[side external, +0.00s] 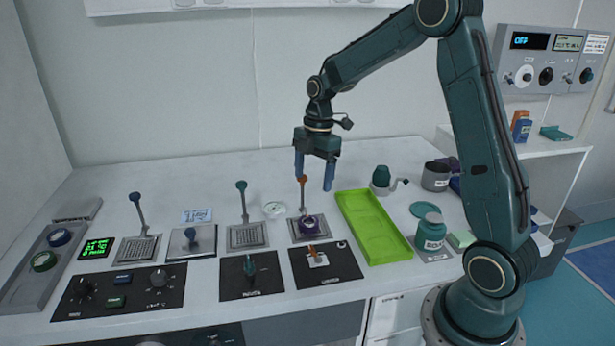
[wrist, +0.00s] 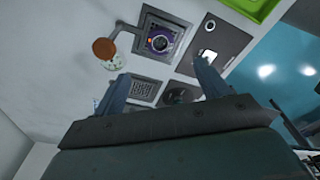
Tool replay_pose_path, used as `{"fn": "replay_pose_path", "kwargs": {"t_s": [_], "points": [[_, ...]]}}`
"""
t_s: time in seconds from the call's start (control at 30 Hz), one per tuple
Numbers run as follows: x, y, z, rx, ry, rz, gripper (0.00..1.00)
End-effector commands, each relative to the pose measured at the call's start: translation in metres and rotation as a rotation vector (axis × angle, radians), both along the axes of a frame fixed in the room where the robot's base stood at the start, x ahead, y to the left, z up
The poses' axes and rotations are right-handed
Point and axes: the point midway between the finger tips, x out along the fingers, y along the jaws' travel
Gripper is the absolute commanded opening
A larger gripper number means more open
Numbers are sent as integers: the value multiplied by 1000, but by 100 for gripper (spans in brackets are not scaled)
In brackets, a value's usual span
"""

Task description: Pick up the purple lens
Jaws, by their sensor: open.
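The purple lens (side external: 307,224) sits on a square metal plate (side external: 296,236), left of the green tray. It also shows in the wrist view (wrist: 160,38), near the top, as a dark purple ring. My gripper (side external: 313,182) is open and empty, fingers pointing down, above and behind the lens. In the wrist view its fingers (wrist: 160,68) are spread wide and the lens appears beyond them. Nothing is between the fingers.
An orange-knobbed lever (side external: 302,180) rises behind the lens, close to my gripper; the knob (wrist: 104,48) also shows in the wrist view. A green tray (side external: 349,211) lies to the right. Black panels (side external: 340,270) lie in front. The back of the table is mostly clear.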

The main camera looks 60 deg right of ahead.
Motion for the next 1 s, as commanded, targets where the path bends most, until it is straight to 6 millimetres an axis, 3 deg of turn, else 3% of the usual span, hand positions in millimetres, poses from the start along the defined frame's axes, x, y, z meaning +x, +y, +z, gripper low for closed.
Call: {"fn": "replay_pose_path", "kwargs": {"t_s": [0.4, 0.83, 1.0], "points": [[1, 7, -59, 1, 3, -1, 75], [1, 9, -71, 0, 1, 0, 75], [1, 10, -84, 1, 4, 0, 75]]}}
